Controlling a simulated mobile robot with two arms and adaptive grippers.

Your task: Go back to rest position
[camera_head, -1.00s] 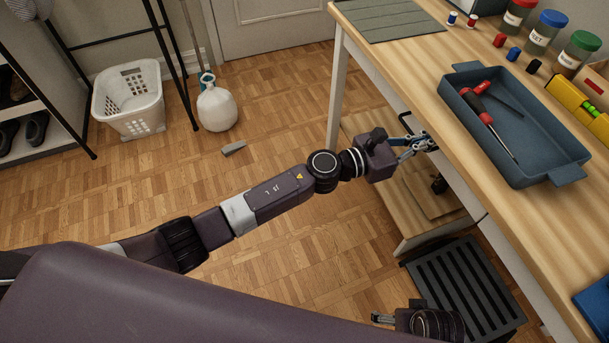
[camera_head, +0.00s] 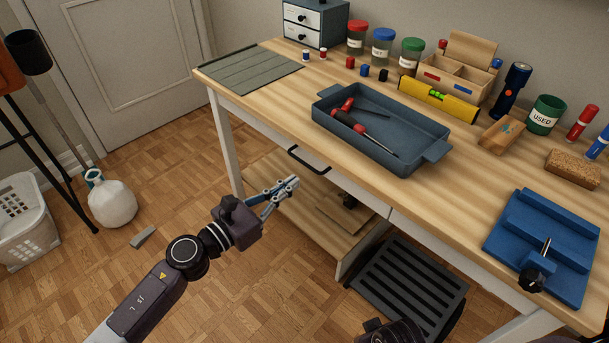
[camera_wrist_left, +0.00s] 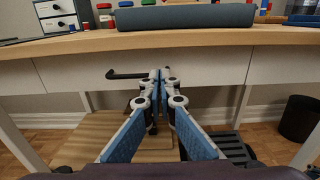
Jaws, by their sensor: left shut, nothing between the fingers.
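My left gripper (camera_head: 290,186) is shut and empty. In the head view it hangs in the air in front of the desk, lower than the desktop and near the dark drawer handle (camera_head: 308,160). In the left wrist view its blue-padded fingers (camera_wrist_left: 160,76) meet at the tips, with the drawer handle (camera_wrist_left: 128,74) behind and to the left, apart from them. The drawer front (camera_wrist_left: 200,73) looks closed. Only a dark part of my right arm (camera_head: 392,333) shows at the bottom edge of the head view; its fingers are not visible.
Below are a shelf (camera_head: 290,200) and a black slatted rack (camera_head: 410,285). A white jug (camera_head: 112,204) and a basket (camera_head: 30,235) stand on the floor.

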